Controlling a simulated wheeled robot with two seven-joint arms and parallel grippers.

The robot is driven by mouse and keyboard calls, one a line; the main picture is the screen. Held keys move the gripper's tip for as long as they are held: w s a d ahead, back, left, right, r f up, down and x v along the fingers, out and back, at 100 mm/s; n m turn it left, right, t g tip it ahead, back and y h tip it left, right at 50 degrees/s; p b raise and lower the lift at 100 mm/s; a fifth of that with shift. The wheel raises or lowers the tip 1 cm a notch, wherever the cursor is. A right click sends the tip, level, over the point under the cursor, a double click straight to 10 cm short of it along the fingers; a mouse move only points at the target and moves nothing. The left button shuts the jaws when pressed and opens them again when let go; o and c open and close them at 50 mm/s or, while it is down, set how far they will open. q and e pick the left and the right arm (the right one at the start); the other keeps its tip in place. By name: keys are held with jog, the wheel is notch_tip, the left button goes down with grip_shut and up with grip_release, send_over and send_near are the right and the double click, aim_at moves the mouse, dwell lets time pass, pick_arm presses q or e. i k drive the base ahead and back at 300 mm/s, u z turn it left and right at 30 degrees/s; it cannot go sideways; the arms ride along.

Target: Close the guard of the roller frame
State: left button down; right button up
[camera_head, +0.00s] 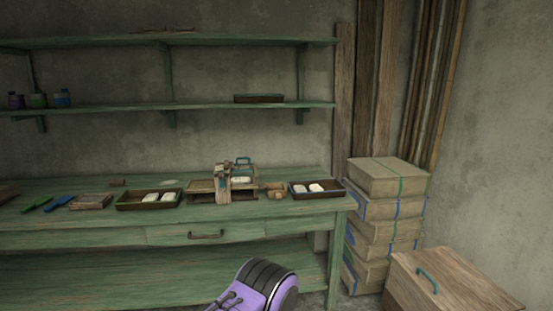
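The roller frame (222,184) is a small wooden device standing on the green workbench, between two dark trays. A teal handle (243,161) stands up at its top rear, apparently on the guard; the guard's exact angle is too small to tell. A whitish piece (241,180) shows at the frame, below the teal handle. A wooden knob-like part (273,189) sticks out at its right side. Neither of my grippers is in view. A purple and black part at the bottom centre appears to be mine, well in front of the bench.
The green workbench (110,238) has a drawer handle (206,236) in front. The left tray (124,205) and right tray (335,195) hold whitish pieces. Blue and green tools lie at the left. Stacked boxes (385,178) and a wooden chest (455,280) stand at the right.

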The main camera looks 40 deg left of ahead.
aim_at(237, 165)
jog(key=u, duration=0.6)
jog(key=i, duration=0.4)
jog(key=u, duration=0.85)
jog(key=i, duration=0.8)
